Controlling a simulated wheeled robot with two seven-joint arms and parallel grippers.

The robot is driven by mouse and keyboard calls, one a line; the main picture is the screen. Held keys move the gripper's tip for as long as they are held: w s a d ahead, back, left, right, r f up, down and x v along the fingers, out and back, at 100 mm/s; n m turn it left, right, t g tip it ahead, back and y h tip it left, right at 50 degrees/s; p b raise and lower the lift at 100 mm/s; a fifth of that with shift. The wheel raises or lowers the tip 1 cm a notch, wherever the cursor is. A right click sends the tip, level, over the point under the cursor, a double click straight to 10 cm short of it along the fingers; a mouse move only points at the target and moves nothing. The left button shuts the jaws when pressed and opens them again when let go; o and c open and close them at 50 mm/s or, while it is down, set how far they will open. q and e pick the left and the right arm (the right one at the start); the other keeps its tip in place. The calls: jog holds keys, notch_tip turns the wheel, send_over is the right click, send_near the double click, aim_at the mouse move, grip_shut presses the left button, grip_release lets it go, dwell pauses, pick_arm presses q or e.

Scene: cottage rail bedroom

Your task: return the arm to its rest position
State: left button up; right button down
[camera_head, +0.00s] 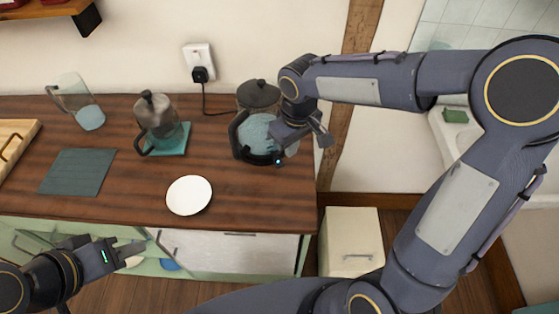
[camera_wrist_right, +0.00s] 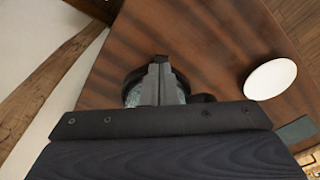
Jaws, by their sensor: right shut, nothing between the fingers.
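My right gripper (camera_head: 318,133) is at the right end of the wooden counter, beside the glass kettle (camera_head: 257,131) with its dark lid and handle. In the right wrist view its two fingers (camera_wrist_right: 158,70) are together with nothing between them. Behind them is a dark round rim with glass, likely the kettle (camera_wrist_right: 131,91); whether they touch cannot be told. My right arm reaches in from the right, bent at the elbow. My left gripper (camera_head: 135,250) is low at the left, in front of the cabinet; its finger opening is unclear.
A wall socket (camera_head: 198,60) holds a plug with a cord. A cream cabinet (camera_head: 350,235) stands right of the counter.

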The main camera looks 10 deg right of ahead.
jog(key=s+d+r+m+t+y, duration=0.1)
jog(key=s+d+r+m+t, duration=0.1)
jog(key=s, duration=0.7)
jog(key=s+d+r+m+t+y, duration=0.2)
jog(key=s+d+r+m, duration=0.1)
jog(key=s, duration=0.7)
jog(key=shift+s+d+m+t, duration=0.2)
jog(key=shift+d+m+t, duration=0.1)
jog(key=shift+d+m, duration=0.5)
